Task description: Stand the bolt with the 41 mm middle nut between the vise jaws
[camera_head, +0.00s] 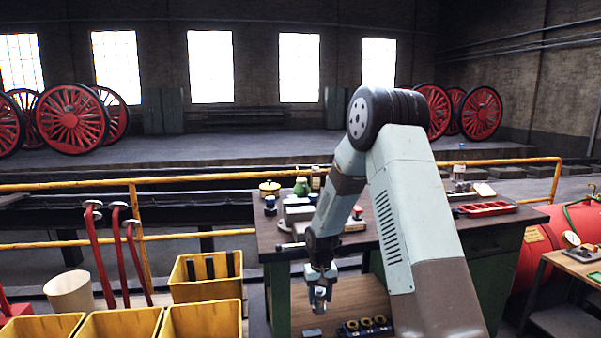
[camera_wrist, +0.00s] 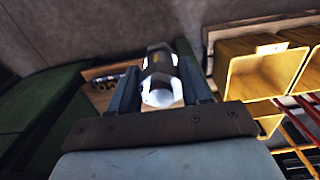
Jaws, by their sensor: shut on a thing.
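My gripper (camera_head: 321,285) hangs low in front of the workbench (camera_head: 268,238), below the level of its top. In the wrist view its two fingers (camera_wrist: 160,88) are shut on a bolt (camera_wrist: 160,95) with pale metal ends and a dark middle nut bearing a small light mark. The size on the mark is too small to read. In the head view the held bolt is small and partly covered by the fingers. A grey vise (camera_head: 297,217) stands on the left part of the bench top, its bar pointing left. My arm hides part of the bench, and the jaw gap is unclear.
Behind the vise stand a yellowish pot (camera_head: 269,188) and a green bottle (camera_head: 301,187). A red tray (camera_head: 487,209) lies at the bench's right. Below, a dark holder with several brass rings (camera_head: 366,326) sits on the wooden shelf (camera_head: 345,296). Yellow bins (camera_head: 205,290) stand left.

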